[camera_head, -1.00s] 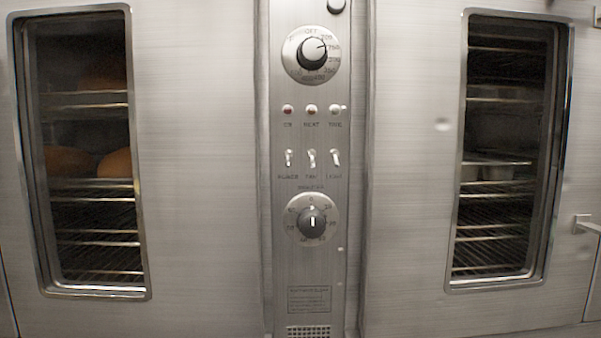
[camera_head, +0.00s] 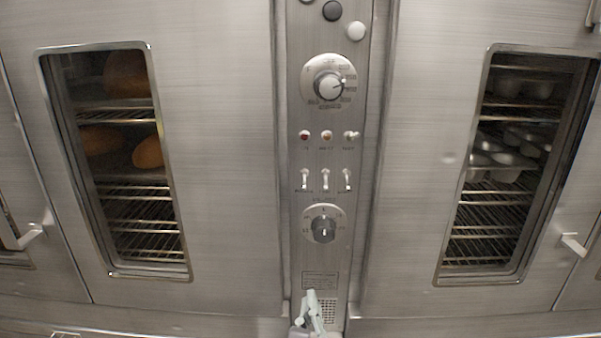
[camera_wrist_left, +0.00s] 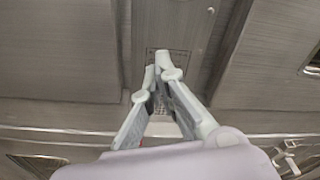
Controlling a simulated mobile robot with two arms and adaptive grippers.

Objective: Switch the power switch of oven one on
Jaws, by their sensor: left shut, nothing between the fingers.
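The oven's control panel (camera_head: 302,247) is a narrow steel strip between two windowed doors. Three small toggle switches sit in a row across it: a left one (camera_head: 305,179), a middle one (camera_head: 325,180) and a right one (camera_head: 347,180). Their labels are too small to read surely. My left gripper (camera_head: 311,296) is shut and empty at the foot of the panel, well below the switches, by the vent grille. In the left wrist view its pale fingers (camera_wrist_left: 162,66) point up at the lower panel, and the switches are out of sight there. My right gripper is not in view.
Above the toggles are small lamps (camera_head: 305,135) and a large dial (camera_head: 328,86); below them is a smaller dial (camera_head: 323,224). The left window (camera_head: 128,170) shows loaves on racks, the right window (camera_head: 515,170) shows tins. Door handles (camera_head: 573,243) stick out at the sides.

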